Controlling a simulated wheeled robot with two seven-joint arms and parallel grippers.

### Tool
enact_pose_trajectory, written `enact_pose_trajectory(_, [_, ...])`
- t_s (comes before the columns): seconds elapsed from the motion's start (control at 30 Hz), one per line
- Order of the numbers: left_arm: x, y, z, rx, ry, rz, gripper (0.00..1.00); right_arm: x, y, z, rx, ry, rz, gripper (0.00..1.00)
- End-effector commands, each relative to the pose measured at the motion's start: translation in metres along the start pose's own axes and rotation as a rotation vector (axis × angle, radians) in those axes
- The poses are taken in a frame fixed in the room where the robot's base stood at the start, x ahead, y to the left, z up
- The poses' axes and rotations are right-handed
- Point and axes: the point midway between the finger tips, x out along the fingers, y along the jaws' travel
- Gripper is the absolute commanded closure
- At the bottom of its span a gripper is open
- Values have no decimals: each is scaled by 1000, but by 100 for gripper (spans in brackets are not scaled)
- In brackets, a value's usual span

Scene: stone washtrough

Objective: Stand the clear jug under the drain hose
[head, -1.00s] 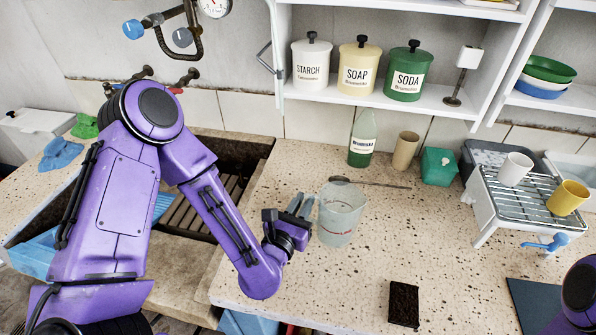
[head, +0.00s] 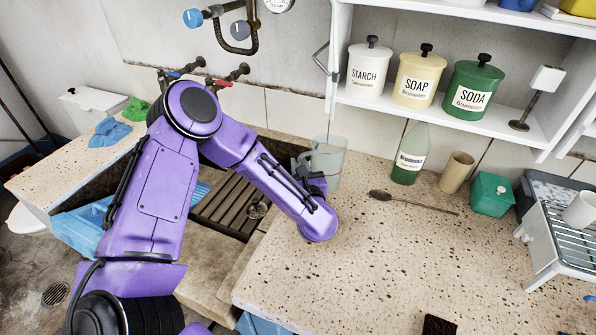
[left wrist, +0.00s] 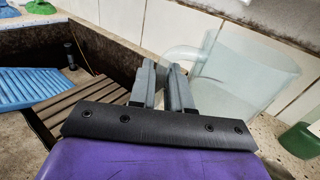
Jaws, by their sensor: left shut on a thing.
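The clear jug (head: 330,160) is near the back wall, by the right end of the stone trough (head: 262,226). It looks about upright; I cannot tell whether its base touches the counter. My left gripper (head: 304,172) is at the jug's left side, partly hidden by my arm. In the left wrist view the fingers (left wrist: 168,84) are shut on the handle of the jug (left wrist: 250,72), whose body lies to their right. I cannot make out a drain hose in either view. My right gripper is out of view.
A wooden slatted rack (head: 228,203) lies in the trough. A green-tinted bottle (head: 408,155), a spoon (head: 415,202), a tan cup (head: 457,172) and a green box (head: 491,194) are right of the jug. The shelf (head: 450,118) overhangs behind.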

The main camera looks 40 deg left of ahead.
Motion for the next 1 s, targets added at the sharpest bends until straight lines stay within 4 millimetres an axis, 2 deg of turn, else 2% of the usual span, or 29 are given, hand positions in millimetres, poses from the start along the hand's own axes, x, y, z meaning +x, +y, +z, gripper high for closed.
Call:
enact_pose_trajectory(0.17, [13, 3, -17, 1, -2, -2, 100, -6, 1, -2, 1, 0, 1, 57])
enact_pose_trajectory(0.33, [13, 3, -42, 0, -2, -2, 100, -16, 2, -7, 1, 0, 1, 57])
enact_pose_trajectory(0.7, [13, 3, -51, -3, -2, -2, 100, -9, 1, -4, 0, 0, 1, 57])
enact_pose_trajectory(0.73, [13, 3, -50, -3, -2, -2, 79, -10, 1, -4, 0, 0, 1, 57])
enact_pose_trajectory(0.8, [13, 3, -49, -3, -2, -2, 57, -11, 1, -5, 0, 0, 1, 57])
enact_pose_trajectory(1.0, [12, 3, -49, -2, -2, -2, 57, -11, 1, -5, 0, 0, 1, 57])
